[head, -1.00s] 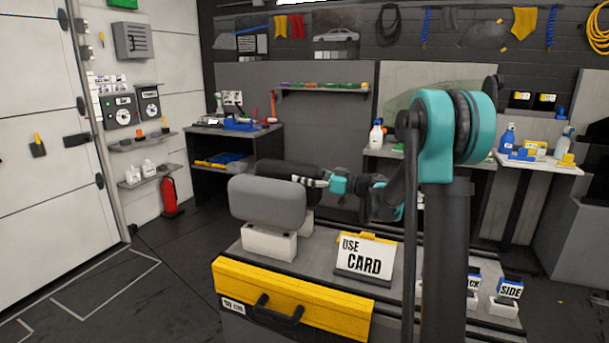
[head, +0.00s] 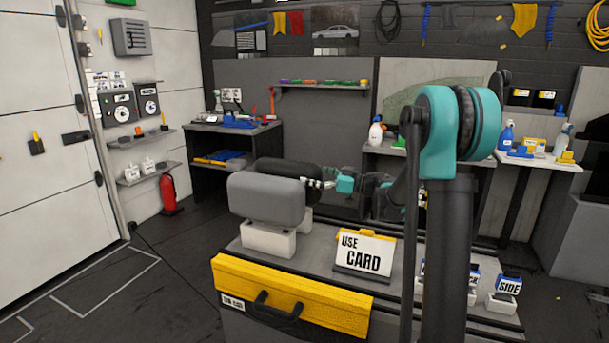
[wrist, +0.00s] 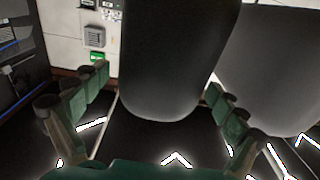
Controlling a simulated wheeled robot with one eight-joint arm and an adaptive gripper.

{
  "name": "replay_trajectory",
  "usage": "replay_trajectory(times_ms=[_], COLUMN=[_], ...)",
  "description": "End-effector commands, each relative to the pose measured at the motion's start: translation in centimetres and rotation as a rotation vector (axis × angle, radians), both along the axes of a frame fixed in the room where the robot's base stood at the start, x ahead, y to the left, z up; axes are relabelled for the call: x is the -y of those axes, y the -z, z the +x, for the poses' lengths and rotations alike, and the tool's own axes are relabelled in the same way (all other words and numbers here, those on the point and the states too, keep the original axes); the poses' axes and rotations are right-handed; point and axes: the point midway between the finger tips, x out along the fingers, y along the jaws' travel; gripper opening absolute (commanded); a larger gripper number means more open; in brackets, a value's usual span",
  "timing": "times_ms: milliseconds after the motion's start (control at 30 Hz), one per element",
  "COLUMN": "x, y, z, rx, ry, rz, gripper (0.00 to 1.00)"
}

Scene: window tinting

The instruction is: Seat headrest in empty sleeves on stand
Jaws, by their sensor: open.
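A grey headrest (head: 265,198) stands on a white stand block (head: 268,241) on the bench top. A black headrest (head: 288,169) is behind it, close to a second white block (head: 305,219) that is mostly hidden. In the wrist view the black headrest (wrist: 178,55) hangs large in the middle, between my spread fingers, with the grey headrest (wrist: 272,75) to its right. My gripper (head: 316,184) is open at the right end of the black headrest, its fingers either side of it. The posts and sleeves are hidden, so I cannot tell how it is seated.
A "USE CARD" sign (head: 365,252) stands right of the headrests. A yellow drawer (head: 290,297) with a black handle fronts the bench. Small labelled blocks, one reading "SIDE" (head: 508,286), are at the bench's right. Floor at the left is clear.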

Motion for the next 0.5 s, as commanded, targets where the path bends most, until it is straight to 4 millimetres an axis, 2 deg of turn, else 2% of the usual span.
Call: replay_trajectory(times_ms=[100, 300, 500], x=[2.5, 6.2, 8.4], y=[0.1, 0.3, 0.4], z=[-0.8, -2.1, -3.0], rx=[0.000, 0.000, 0.000], ry=[0.005, 0.004, 0.002], rz=[0.000, 0.000, 0.000], gripper=[0.97, 0.97, 0.97])
